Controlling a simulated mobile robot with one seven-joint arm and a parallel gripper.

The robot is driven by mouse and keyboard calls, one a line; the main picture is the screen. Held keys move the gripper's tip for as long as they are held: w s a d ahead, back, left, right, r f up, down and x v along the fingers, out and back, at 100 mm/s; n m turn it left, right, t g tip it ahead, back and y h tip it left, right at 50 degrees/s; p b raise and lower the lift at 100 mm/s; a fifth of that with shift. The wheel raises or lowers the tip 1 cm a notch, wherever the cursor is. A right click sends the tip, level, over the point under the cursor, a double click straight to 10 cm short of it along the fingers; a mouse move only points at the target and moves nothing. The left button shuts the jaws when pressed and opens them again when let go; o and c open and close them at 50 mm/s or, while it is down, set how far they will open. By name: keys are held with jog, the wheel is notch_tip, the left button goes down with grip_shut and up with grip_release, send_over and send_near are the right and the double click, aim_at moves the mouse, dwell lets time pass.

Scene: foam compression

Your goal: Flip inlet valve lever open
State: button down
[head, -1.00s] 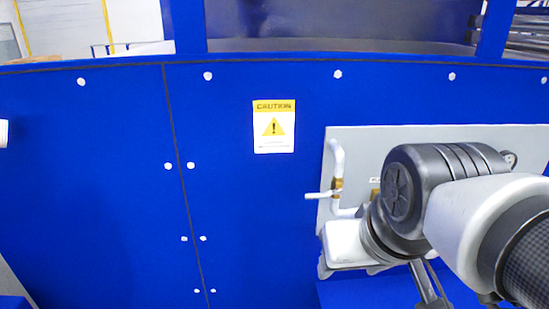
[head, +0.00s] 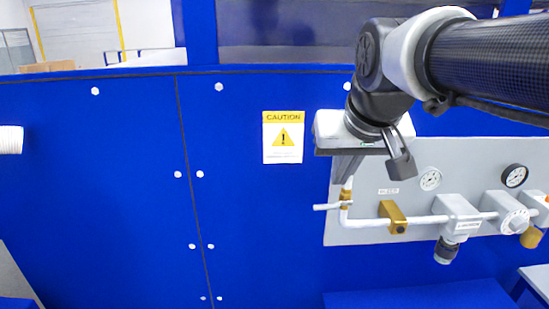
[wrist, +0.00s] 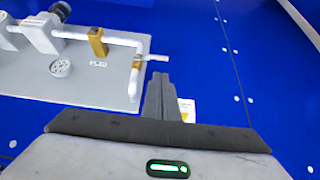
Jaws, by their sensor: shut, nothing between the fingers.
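The inlet valve lever (head: 327,206) is a short, light-coloured handle pointing left, roughly horizontal, from a brass valve body (head: 346,196) on the white vertical pipe at the panel's left end. In the wrist view the lever (wrist: 155,58) points right, just beyond my fingertips. My gripper (head: 346,172) is shut and empty. It hangs in front of the pipe's upper part, above the lever in the head view, and hides the pipe top. In the wrist view my gripper (wrist: 158,78) points toward the lever; contact between them cannot be made out.
The grey panel (head: 364,172) carries a brass block (head: 392,213), a regulator (head: 459,216), gauges (head: 430,179) and more fittings to the right. A caution sign (head: 283,137) is on the flat blue wall left of the lever.

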aim_at(324, 207)
jog(key=x, duration=1.4)
jog(key=shift+p, duration=0.4)
jog(key=shift+f, duration=0.1)
